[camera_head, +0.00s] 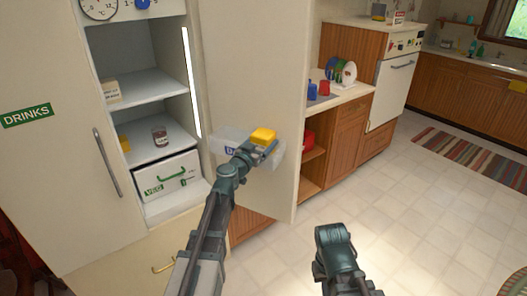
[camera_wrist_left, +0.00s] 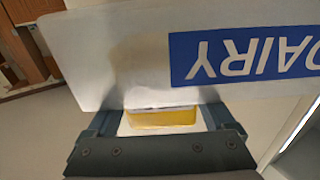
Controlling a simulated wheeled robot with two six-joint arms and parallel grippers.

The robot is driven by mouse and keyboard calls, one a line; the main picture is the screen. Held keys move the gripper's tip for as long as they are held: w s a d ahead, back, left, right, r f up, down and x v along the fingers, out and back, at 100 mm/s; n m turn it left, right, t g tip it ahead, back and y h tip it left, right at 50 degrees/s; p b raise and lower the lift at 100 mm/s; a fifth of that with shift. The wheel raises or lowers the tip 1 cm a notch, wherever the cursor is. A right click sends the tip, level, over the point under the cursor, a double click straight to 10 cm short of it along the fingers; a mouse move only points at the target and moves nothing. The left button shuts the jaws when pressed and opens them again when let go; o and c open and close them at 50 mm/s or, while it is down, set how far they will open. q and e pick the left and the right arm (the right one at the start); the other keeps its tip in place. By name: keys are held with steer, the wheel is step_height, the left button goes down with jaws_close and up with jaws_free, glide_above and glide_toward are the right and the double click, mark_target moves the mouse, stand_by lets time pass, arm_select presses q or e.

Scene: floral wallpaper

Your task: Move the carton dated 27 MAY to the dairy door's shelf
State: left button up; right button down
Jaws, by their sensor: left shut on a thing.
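My left gripper (camera_head: 258,150) is shut on a yellow-and-white carton (camera_head: 264,135), at the shelf on the inside of the open fridge door. In the left wrist view the carton (camera_wrist_left: 162,118) sits between the two fingers (camera_wrist_left: 158,125); no date is readable on it. The dairy shelf (camera_head: 222,138) is a pale bin with a blue label, partly hidden by my arm. Its wall with the DAIRY label (camera_wrist_left: 110,55) fills the upper left wrist view, close to the carton. I cannot tell whether the carton touches the bin.
The fridge interior holds a cream box (camera_head: 111,90), a jar (camera_head: 159,137), a partly hidden yellow item (camera_head: 124,144) and a VEG drawer (camera_head: 165,178). The open door (camera_head: 255,75) stands beside a wooden counter (camera_head: 345,97).

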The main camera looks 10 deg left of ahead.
arm_select(q)
steer(key=shift+f+b, duration=0.5)
steer(key=shift+f, duration=0.45)
steer(key=shift+w+f, duration=0.15)
steer(key=shift+w, duration=0.05)
steer(key=o, duration=1.3)
